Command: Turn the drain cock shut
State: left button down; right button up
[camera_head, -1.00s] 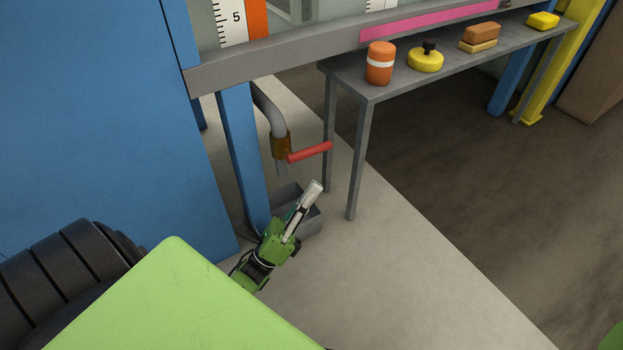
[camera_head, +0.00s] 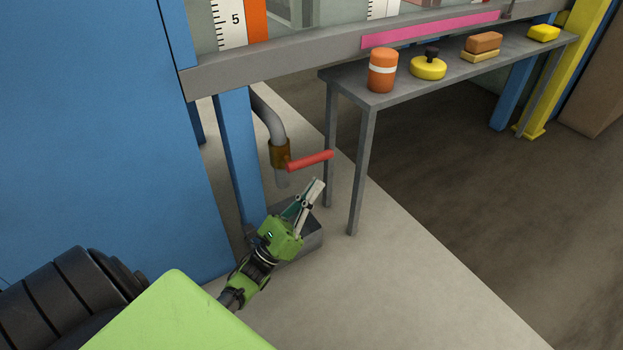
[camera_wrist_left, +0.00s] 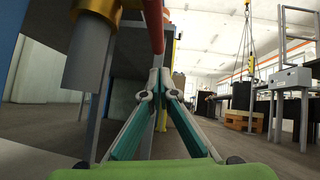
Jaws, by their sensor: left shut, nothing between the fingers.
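The drain cock is a brass body (camera_head: 280,153) on a grey bent pipe (camera_head: 270,118), with a red lever handle (camera_head: 311,160) sticking out sideways to the right. My left gripper (camera_head: 316,187) is shut and empty, just below the red handle in the head view. In the left wrist view the shut fingertips (camera_wrist_left: 158,76) point toward the red handle (camera_wrist_left: 153,25), which runs above them. The brass body (camera_wrist_left: 97,8) and pipe end (camera_wrist_left: 88,55) are at the upper left there. I cannot tell whether the fingertips touch the handle. My right gripper is not in view.
A blue post (camera_head: 238,150) is left of the pipe. A grey shelf table (camera_head: 372,97) at the right holds an orange jar (camera_head: 382,72) and several other items.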

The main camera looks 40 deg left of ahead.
aim_at(321, 161)
pick_arm(q)
jog(key=r, duration=0.3)
jog(key=shift+w+a+r+b, duration=0.15)
jog(key=shift+a+r+b, duration=0.15)
jog(key=shift+a, duration=0.1)
jog(key=shift+r, duration=0.1)
jog(key=shift+w+r+p, duration=0.2)
jog(key=shift+r+p, duration=0.35)
jog(key=shift+p, duration=0.1)
jog(key=shift+r, duration=0.1)
